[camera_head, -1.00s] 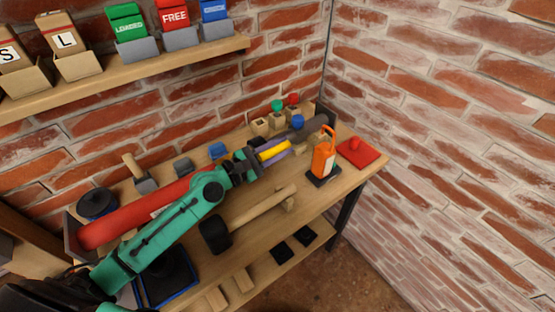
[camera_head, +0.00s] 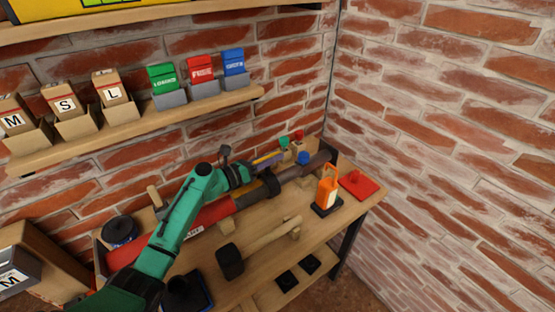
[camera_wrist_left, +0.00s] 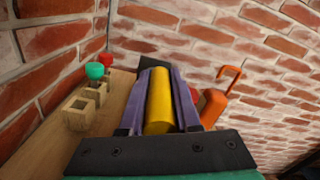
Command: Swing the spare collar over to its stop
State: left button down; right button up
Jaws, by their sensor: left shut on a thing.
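My left gripper (camera_head: 268,158), with purple fingers, is shut on a yellow bar, which shows clearly between the fingers in the left wrist view (camera_wrist_left: 160,104). It is on the wall side of a long pipe (camera_head: 297,170) lying along the bench, red at its left part and dark brown at its right. A black band (camera_head: 271,184) sits around the pipe just below the gripper, perhaps the collar; whether the bar joins it is hidden. A dark end piece (camera_head: 327,156) stands at the pipe's right end. My right gripper is not in view.
An orange handled thing (camera_head: 328,190) and a red pad (camera_head: 361,186) stand at the bench's right. A black-headed mallet (camera_head: 230,262) lies in front. Green (camera_head: 284,141) and red (camera_head: 299,134) knobs are at the back. A shelf (camera_head: 135,130) with boxes hangs above.

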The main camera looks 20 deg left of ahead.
pick_arm(q)
jog(key=shift+w+a+n, duration=0.45)
jog(key=shift+a+n, duration=0.1)
jog(key=shift+n, duration=0.15)
jog(key=shift+w+a+f, duration=0.1)
jog(key=shift+w+a, duration=0.15)
jog(key=shift+a, duration=0.15)
jog(key=shift+w+a+f, duration=0.1)
jog(key=shift+w+f, duration=0.05)
jog(key=c, duration=0.6)
grip_release()
jog(key=shift+w+a+f, duration=0.1)
